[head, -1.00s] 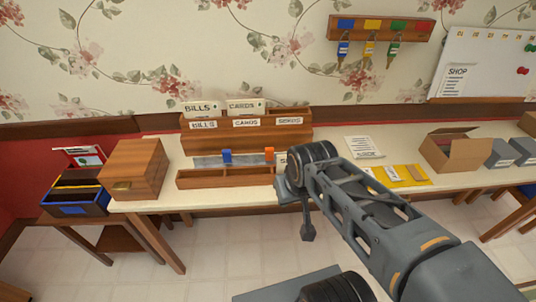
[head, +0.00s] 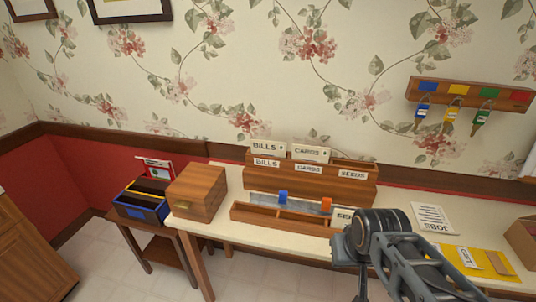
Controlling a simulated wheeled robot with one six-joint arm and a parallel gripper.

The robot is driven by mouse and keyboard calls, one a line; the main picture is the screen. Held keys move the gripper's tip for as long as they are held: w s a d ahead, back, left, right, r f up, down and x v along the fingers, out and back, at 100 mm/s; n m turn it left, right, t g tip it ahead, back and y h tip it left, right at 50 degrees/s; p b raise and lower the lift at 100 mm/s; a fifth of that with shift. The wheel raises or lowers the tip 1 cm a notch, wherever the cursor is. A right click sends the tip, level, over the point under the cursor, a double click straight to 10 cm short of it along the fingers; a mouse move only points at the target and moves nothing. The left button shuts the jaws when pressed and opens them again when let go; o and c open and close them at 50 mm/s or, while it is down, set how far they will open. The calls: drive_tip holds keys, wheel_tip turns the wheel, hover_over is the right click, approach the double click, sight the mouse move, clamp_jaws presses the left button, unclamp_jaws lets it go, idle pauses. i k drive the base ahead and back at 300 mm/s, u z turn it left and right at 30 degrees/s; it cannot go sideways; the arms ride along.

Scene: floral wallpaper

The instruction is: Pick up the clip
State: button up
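A small blue clip (head: 283,197) and a small orange clip (head: 326,204) stand upright at a long low wooden tray (head: 262,216) on the table. A grey translucent strip (head: 303,204) lies behind the tray, by the clips. My gripper (head: 360,291) hangs at the end of my arm, low and to the right of the clips and apart from them in the picture. Its fingers are small, dark and partly cut off by the bottom edge, so whether they are open or shut does not show.
A wooden sorter (head: 312,186) labelled BILLS, CARDS and SEEDS stands behind the tray. A wooden box (head: 197,191) is to its left. A key rack (head: 470,92) hangs on the wall. A JOBS sheet (head: 434,218) and yellow envelope (head: 470,258) lie at right.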

sight(326, 202)
drive_tip(key=z, duration=0.95)
drive_tip(key=i, duration=0.65)
drive_tip(key=u, duration=2.05)
